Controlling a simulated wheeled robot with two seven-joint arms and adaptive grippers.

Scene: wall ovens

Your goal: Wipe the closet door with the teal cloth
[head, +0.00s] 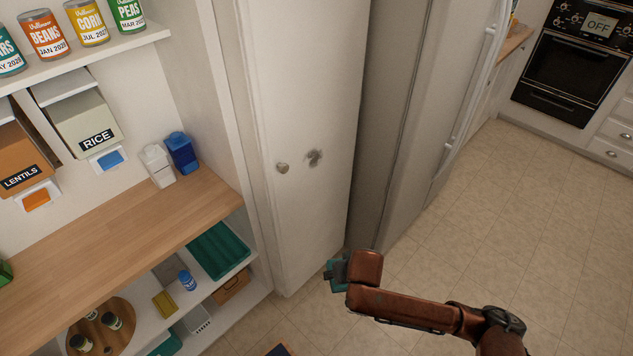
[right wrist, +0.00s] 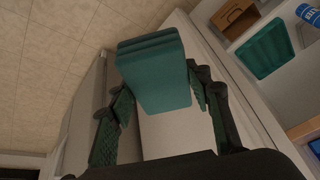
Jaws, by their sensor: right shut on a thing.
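The white closet door (head: 308,110) stands left of the fridge in the head view, with a round knob (head: 282,168) and a grey smudge (head: 314,158) beside it. My right gripper (head: 338,272) is in front of the door's lower right part, with its wrist partly hiding it. In the right wrist view my right gripper (right wrist: 160,105) is shut on the folded teal cloth (right wrist: 153,72), whose edge also shows in the head view (head: 329,275). The white door (right wrist: 175,133) lies beyond the cloth in the wrist view. Whether the cloth touches it, I cannot tell. My left gripper is out of view.
Open pantry shelves with a wooden counter (head: 120,240) stand left of the door, holding cans, bins and a teal tray (head: 217,250). The fridge (head: 425,110) with its long handle is to the right. The tiled floor (head: 560,220) at right is clear.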

